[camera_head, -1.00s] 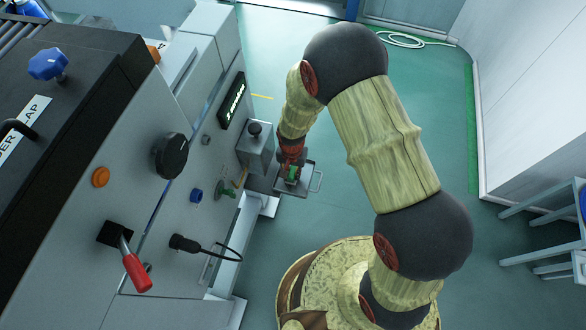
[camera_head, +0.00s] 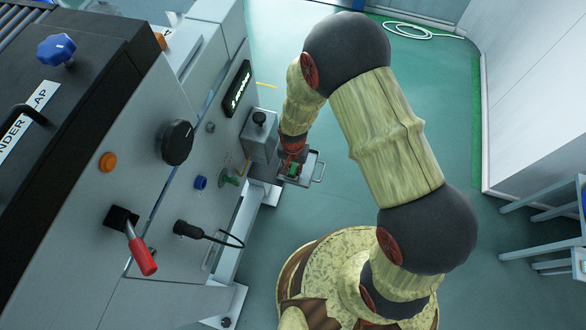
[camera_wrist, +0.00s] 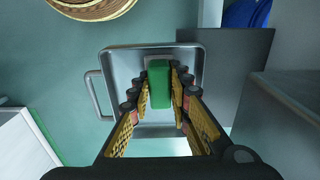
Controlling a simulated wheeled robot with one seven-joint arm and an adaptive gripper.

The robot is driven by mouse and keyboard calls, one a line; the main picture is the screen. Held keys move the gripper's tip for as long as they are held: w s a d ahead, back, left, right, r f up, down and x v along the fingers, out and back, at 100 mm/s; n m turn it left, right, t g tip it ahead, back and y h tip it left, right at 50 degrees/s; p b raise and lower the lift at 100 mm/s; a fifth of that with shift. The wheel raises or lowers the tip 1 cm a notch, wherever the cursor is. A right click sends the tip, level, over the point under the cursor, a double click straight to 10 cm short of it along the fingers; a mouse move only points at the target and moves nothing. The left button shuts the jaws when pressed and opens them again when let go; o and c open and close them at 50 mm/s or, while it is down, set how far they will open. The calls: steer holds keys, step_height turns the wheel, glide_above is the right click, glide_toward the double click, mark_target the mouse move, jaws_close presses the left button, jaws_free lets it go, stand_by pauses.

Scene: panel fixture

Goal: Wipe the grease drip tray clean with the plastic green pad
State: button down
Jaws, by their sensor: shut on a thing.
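The green pad (camera_wrist: 159,84) is a small block held between the two fingers of my gripper (camera_wrist: 159,92) in the wrist view. My gripper is shut on it, over the tray. The grease drip tray (camera_wrist: 118,62) is a shallow grey metal tray with a raised rim and a loop handle on its left side in that view. In the head view the tray (camera_head: 315,166) juts out from the machine's side, below my gripper (camera_head: 292,170). The pad (camera_head: 293,169) shows there as a small green patch. Whether the pad touches the tray floor cannot be told.
The grey machine panel (camera_head: 190,150) fills the left, with a black knob (camera_head: 177,142), a red-handled lever (camera_head: 140,252) and a plugged black cable (camera_head: 215,236). A grey box (camera_head: 260,135) stands beside the tray. Green floor (camera_head: 420,110) to the right is open.

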steer(key=shift+w+d, duration=0.25)
steer(key=shift+w, duration=0.35)
steer(key=shift+w+d, duration=0.25)
steer(key=shift+w, duration=0.4)
steer(key=shift+w+d, duration=0.25)
steer(key=shift+w, duration=0.35)
steer(key=shift+w+d+r, duration=0.1)
steer(key=shift+w+d, duration=0.1)
steer(key=shift+w, duration=0.4)
steer(key=shift+w+d, duration=0.2)
steer(key=shift+w, duration=0.4)
steer(key=shift+s+a, duration=0.25)
steer(key=shift+s, duration=0.35)
steer(key=shift+s+a, duration=0.2)
steer(key=shift+s, duration=0.4)
steer(key=shift+s, duration=0.15)
steer(key=shift+s+a, duration=0.2)
steer(key=shift+s, duration=0.35)
steer(key=shift+s+a, duration=0.2)
steer(key=shift+s, duration=0.3)
steer(key=shift+s+a+p, duration=0.2)
steer(key=shift+s+p, duration=0.1)
steer(key=shift+s, duration=0.2)
steer(key=shift+s+a+p, duration=0.2)
steer(key=shift+s+p, duration=0.05)
steer(key=shift+s, duration=0.25)
steer(key=shift+w+d, duration=0.2)
steer(key=shift+w, duration=0.35)
steer(key=shift+w+d, duration=0.2)
steer(key=shift+w, duration=0.35)
